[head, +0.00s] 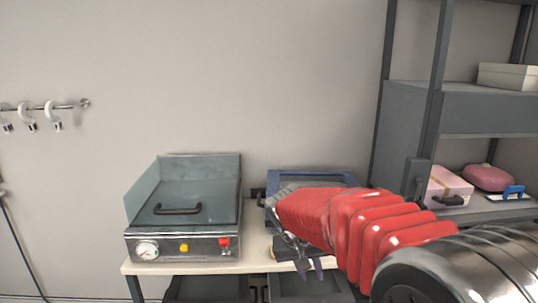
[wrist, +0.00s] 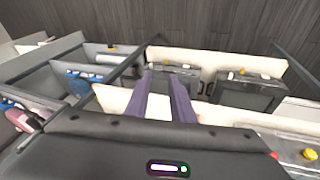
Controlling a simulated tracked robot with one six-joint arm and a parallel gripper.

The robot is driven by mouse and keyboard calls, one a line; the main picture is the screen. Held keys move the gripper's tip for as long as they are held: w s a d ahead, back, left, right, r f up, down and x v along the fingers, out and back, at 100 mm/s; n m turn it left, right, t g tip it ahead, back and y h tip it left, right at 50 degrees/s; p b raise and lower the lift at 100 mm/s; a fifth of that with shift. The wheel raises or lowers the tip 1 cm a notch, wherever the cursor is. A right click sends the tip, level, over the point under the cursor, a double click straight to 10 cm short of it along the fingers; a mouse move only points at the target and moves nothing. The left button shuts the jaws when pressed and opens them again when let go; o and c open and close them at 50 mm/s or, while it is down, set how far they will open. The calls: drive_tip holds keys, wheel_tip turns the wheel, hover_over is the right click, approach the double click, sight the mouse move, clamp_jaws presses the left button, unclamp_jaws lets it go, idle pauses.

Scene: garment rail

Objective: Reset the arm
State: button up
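My arm reaches in from the lower right of the head view, with a red ribbed sleeve and a dark metal joint. My gripper (head: 309,266) points down in front of the table's right part. In the wrist view the two purple fingers of my gripper (wrist: 163,78) stand apart with a gap between them. Nothing shows between the fingers, so it looks open and empty. The sleeve hides part of the table and of the blue-framed device behind it in the head view.
A pale table (head: 258,246) bears a grey grill-like appliance (head: 185,205) with a gauge and a blue-framed device (head: 310,180). A dark shelf unit (head: 408,115) stands right, holding a pink box (head: 447,184) and a white box (head: 508,76). A wall rail with hooks (head: 66,105) is left.

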drive_tip(key=s+d+r+t+y, duration=0.1)
drive_tip(key=s+d+r, duration=0.1)
drive_tip(key=s, duration=1.1)
drive_tip(key=s+d+r+n+t+y, duration=0.1)
drive_tip(key=s+r, duration=0.3)
drive_tip(key=s, duration=0.8)
drive_tip(key=shift+s+d+t+y, duration=0.4)
drive_tip(key=shift+d+y, duration=0.3)
drive_tip(key=shift+d, duration=0.2)
